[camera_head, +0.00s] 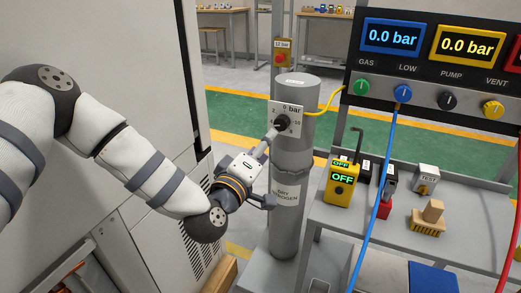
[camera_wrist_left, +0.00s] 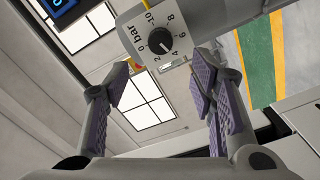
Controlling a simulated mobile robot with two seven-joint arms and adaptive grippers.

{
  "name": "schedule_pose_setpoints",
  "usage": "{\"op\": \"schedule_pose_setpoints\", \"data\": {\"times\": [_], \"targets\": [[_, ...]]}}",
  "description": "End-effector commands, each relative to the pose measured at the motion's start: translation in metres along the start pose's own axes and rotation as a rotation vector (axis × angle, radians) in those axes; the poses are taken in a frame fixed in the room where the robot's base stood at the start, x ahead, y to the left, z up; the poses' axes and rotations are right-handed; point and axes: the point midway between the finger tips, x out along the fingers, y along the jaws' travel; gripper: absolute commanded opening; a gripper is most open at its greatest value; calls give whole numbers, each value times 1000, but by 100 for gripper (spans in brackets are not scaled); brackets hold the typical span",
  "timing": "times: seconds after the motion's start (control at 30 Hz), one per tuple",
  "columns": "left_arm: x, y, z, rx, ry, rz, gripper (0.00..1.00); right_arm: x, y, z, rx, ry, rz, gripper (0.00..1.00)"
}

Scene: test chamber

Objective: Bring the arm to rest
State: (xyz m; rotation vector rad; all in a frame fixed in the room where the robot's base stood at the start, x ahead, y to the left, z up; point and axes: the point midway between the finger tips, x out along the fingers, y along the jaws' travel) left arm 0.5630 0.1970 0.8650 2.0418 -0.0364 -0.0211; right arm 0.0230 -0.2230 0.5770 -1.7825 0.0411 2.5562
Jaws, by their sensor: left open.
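My left arm comes in from the left in the head view. Its left gripper (camera_head: 267,172) is beside the grey nitrogen cylinder (camera_head: 286,236). One finger reaches up close to the white dial plate; contact cannot be told there. In the left wrist view the left gripper (camera_wrist_left: 163,82) has its two purple-padded fingers wide apart, with nothing between them. The white plate marked "bar" (camera_wrist_left: 135,35) with its black knob (camera_wrist_left: 160,41) is beyond the fingertips. The knob (camera_head: 282,123) also shows in the head view. My right gripper is not in view.
A grey bench (camera_head: 335,216) at the right holds a yellow meter reading OFF (camera_head: 341,182) and small blocks. A blue hose (camera_head: 377,190) hangs before it from a black gauge panel (camera_head: 420,75). A large grey cabinet (camera_head: 130,50) stands at the left, close to my arm.

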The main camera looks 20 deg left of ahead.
Motion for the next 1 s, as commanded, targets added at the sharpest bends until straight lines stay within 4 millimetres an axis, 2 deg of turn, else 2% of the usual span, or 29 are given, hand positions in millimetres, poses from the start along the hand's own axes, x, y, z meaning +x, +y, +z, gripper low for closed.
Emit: {"op": "schedule_pose_setpoints", "data": {"times": [0.17,0.57,0.63,0.7,0.77,0.8,0.87,0.9,0.97,1.0], "targets": [[-17,0,-1,-1,1,-1,50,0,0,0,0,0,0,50],[-17,0,0,0,0,-1,50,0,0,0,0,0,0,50],[-20,-4,6,10,-20,-14,50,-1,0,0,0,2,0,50],[-31,-17,26,42,-88,-58,50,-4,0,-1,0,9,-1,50],[-49,-38,53,89,-188,-124,50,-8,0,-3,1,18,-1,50],[-67,-56,74,131,-273,-179,50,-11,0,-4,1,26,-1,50],[-102,-85,105,200,-413,-270,50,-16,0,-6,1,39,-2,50],[-130,-105,123,247,-511,-333,50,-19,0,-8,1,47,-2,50],[-177,-134,144,321,-661,-429,50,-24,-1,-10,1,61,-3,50],[-212,-152,154,369,-764,-494,50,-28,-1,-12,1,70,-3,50]]}}
